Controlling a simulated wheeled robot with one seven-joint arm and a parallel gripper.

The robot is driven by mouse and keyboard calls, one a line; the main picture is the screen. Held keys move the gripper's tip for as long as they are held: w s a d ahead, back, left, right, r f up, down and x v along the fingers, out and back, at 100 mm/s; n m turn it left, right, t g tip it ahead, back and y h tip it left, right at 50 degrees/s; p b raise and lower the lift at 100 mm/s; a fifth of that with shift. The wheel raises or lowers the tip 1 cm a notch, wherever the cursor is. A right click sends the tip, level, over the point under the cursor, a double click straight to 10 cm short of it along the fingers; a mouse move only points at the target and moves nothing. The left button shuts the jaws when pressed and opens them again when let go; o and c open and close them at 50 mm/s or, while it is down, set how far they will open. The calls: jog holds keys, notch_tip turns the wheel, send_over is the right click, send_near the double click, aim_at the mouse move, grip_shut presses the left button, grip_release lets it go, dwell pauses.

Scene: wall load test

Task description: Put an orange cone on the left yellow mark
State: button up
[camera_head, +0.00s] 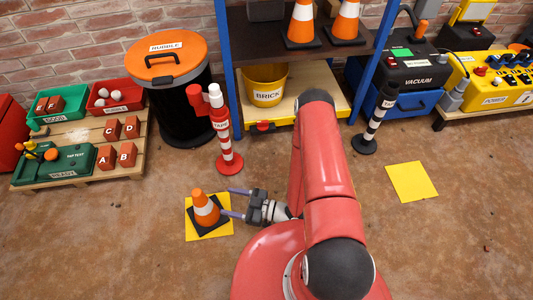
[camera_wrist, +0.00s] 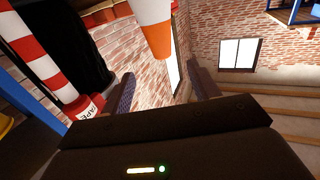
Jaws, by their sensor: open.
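An orange cone (camera_head: 206,208) with a white band and black base stands on the left yellow mark (camera_head: 192,231), whose edges show around the base. My gripper (camera_head: 229,202) is open just right of this cone, its two fingers pointing at it, with nothing gripped. In the wrist view my gripper (camera_wrist: 162,90) shows both fingers apart, and the orange and white cone (camera_wrist: 154,22) appears beyond them at the top, partly cut off. The right yellow mark (camera_head: 412,181) is bare. Two more orange cones, the left one (camera_head: 301,22) and the right one (camera_head: 345,22), stand on the shelf.
A red-and-white striped post (camera_head: 225,140) stands behind the gripper, and a black-and-white post (camera_head: 374,127) stands farther right. A black bin with an orange lid (camera_head: 168,58) and a pallet (camera_head: 136,166) with trays and lettered blocks are at left. The front floor is clear.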

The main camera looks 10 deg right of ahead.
jog(key=w+d+r+n+h, duration=0.1)
jog(key=w+d+r+h, duration=0.3)
jog(key=w, duration=0.3)
jog(key=w+d+r+h, duration=0.4)
jog(key=w, duration=0.3)
jog(key=w+d+r+m+h, duration=0.2)
jog(key=d+r+m+h, duration=0.35)
jog(key=r, duration=0.95)
jog(key=s+d+r+m+h, duration=0.45)
jog(key=s+r, duration=0.55)
jog(key=r, duration=0.3)
jog(key=s+a+r+m+g+y, duration=0.1)
jog(key=s+r, duration=0.1)
jog(key=s, duration=0.6)
jog(key=s+a+r+m+g+y, duration=0.1)
jog(key=s+r+m, duration=0.1)
jog(key=s, duration=0.5)
jog(key=shift+s+a+r+m, duration=0.3)
jog(key=shift+s+r, duration=0.05)
jog(key=shift+r, duration=0.35)
jog(key=shift+r, duration=0.1)
